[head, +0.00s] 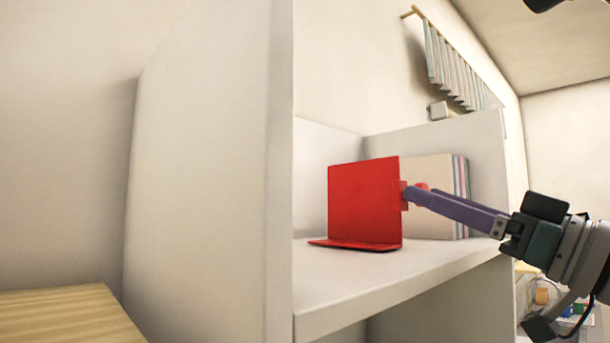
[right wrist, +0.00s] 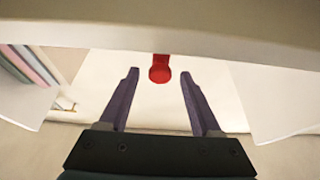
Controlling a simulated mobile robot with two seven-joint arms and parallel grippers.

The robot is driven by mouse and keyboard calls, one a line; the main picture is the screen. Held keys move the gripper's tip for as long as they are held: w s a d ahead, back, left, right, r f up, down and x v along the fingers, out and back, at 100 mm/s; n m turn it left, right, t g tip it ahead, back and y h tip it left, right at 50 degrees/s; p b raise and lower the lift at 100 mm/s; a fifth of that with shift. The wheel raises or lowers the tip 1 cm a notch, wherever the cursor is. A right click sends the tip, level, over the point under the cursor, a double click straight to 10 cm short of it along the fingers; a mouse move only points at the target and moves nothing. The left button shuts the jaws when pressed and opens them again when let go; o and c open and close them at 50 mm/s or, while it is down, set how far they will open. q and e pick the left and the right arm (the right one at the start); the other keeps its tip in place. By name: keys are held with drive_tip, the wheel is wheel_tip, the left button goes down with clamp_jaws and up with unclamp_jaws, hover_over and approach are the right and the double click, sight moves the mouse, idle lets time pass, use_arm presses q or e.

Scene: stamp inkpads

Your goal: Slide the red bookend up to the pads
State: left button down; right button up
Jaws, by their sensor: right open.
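The red bookend (head: 363,203) stands upright on a white shelf, its flat foot on the board. A red knob sticks out from its right edge; the knob also shows in the right wrist view (right wrist: 160,74). The pads (head: 462,185), upright thin slabs with a cream face, stand behind and to the right of the bookend. They also show in the right wrist view (right wrist: 28,66), left of the knob and apart from it. My right gripper (head: 418,192) is open, its purple fingers on either side of the knob with gaps. My left gripper is out of view.
The shelf board (head: 350,282) is bare in front of the bookend. A tall white side panel (head: 210,170) closes the shelf at the left. A wooden surface (head: 65,315) lies at lower left. Hanging slats (head: 455,72) are on the wall above.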

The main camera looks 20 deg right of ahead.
sight(401, 180)
drive_tip(key=p+x, duration=0.2)
drive_tip(key=x, duration=0.1)
drive_tip(key=shift+w+a+r, duration=0.1)
drive_tip(key=shift+w+r, duration=0.15)
drive_tip(key=shift+r, duration=0.1)
drive_tip(key=shift+w+a+r+p, duration=0.1)
drive_tip(key=shift+w+a+p, duration=0.1)
drive_tip(key=shift+w+p, duration=0.15)
drive_tip(key=shift+w+a+p, duration=0.2)
drive_tip(key=shift+w, duration=0.25)
drive_tip(key=shift+c, duration=0.2)
clamp_jaws()
idle(0.5)
